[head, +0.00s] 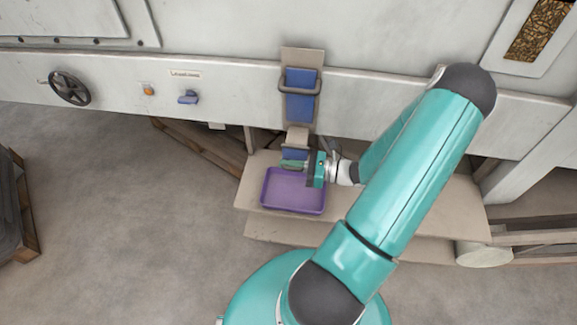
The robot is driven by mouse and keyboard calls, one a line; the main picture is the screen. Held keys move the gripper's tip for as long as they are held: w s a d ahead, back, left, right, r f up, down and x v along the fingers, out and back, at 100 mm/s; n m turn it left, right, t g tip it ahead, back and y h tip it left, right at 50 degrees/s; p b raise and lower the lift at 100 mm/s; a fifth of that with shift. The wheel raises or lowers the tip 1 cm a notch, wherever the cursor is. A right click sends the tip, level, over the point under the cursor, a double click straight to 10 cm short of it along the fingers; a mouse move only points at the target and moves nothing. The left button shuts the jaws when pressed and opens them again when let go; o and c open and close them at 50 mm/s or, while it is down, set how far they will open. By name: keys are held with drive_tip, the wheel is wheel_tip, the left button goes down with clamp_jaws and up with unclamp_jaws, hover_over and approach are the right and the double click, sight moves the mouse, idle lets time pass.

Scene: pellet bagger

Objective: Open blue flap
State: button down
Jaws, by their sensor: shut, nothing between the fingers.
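A blue panel (300,98) sits on a beige upright plate on the machine's front, with a grey bar handle (299,91) across it. Below it, a smaller blue piece (297,154) shows at the lower end of a beige chute (297,137); I cannot tell which of the two is the flap. My gripper (290,160) is shut and empty, reaching in from the right in front of the lower blue piece. It covers part of that piece, and I cannot tell whether they touch.
A purple tray (293,207) lies on the beige shelf (384,209) just below my gripper. A black handwheel (70,88), an orange button (148,89) and a blue knob (188,97) are on the machine at left. The floor at left is mostly clear.

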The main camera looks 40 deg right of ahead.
drive_tip(key=shift+s+a+f, duration=0.15)
drive_tip(key=shift+s+a, duration=0.05)
drive_tip(key=shift+a, duration=0.15)
drive_tip(key=shift+s+a+f, duration=0.1)
drive_tip(key=shift+a+f, duration=0.05)
drive_tip(key=shift+a, duration=0.1)
idle(0.3)
drive_tip(key=c, duration=1.8)
unclamp_jaws()
drive_tip(key=shift+c, duration=0.2)
drive_tip(key=shift+d, duration=0.15)
drive_tip(key=shift+s+d+r, duration=0.2)
drive_tip(key=shift+s+d, duration=0.95)
drive_tip(key=shift+d, duration=0.2)
drive_tip(key=shift+o, duration=0.4)
drive_tip(key=shift+s+d+r, duration=0.15)
drive_tip(key=shift+s+d, duration=0.15)
drive_tip(key=shift+s, duration=0.3)
drive_tip(key=shift+s+d+r, duration=0.1)
drive_tip(key=shift+s+d, duration=0.15)
drive_tip(key=shift+s, duration=0.35)
drive_tip(key=shift+d+f+v, duration=0.2)
drive_tip(key=shift+v, duration=1.25)
